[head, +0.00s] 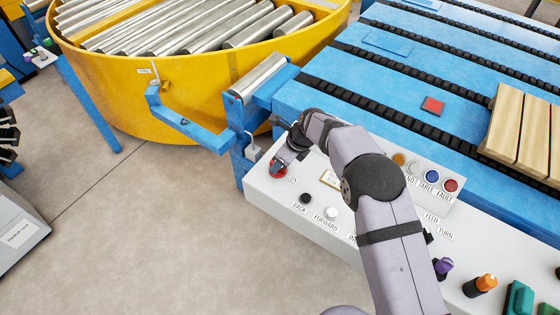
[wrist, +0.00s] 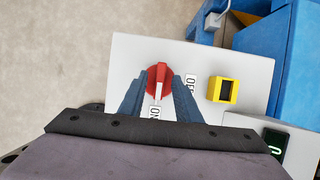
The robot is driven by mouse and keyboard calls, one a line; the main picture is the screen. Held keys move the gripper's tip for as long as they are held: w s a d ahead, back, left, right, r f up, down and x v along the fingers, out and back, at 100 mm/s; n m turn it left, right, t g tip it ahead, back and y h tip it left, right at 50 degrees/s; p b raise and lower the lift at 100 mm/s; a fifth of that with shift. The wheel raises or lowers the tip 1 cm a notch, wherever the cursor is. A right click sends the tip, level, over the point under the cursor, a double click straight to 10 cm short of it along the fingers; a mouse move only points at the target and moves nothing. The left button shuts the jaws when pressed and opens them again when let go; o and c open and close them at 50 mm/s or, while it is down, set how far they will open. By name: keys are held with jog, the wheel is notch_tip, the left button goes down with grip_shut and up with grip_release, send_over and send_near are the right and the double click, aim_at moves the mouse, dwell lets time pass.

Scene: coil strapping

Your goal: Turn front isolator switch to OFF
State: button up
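The red isolator switch (wrist: 158,76) is on the white panel in the wrist view, with its white pointer line toward the ON label (wrist: 154,112). The OFF label (wrist: 190,84) is to its right. My gripper (wrist: 160,84) is over the switch, with one blue finger on each side of it. The fingers are apart, and I cannot tell whether they touch it. In the head view the red switch (head: 279,171) shows at the left end of the panel, partly hidden under my gripper (head: 281,164).
A yellow-framed socket (wrist: 223,91) is right of the switch. The white panel (head: 262,186) also bears a black button (head: 306,198), a white button (head: 330,213) and several lamps. A blue conveyor (head: 380,75) and yellow roller turntable (head: 120,85) stand behind.

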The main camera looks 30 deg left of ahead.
grip_shut()
jog(key=shift+f+n+b, duration=0.1)
jog(key=shift+n+b, duration=0.2)
jog(key=shift+w+n+g+b, duration=0.15)
jog(key=shift+n+g+b, duration=0.25)
jog(key=shift+n+b, duration=0.35)
jog(key=shift+n+g+b, duration=0.6)
jog(key=shift+n, duration=0.95)
jog(key=shift+n+h, duration=0.3)
jog(key=shift+n, duration=0.1)
grip_release()
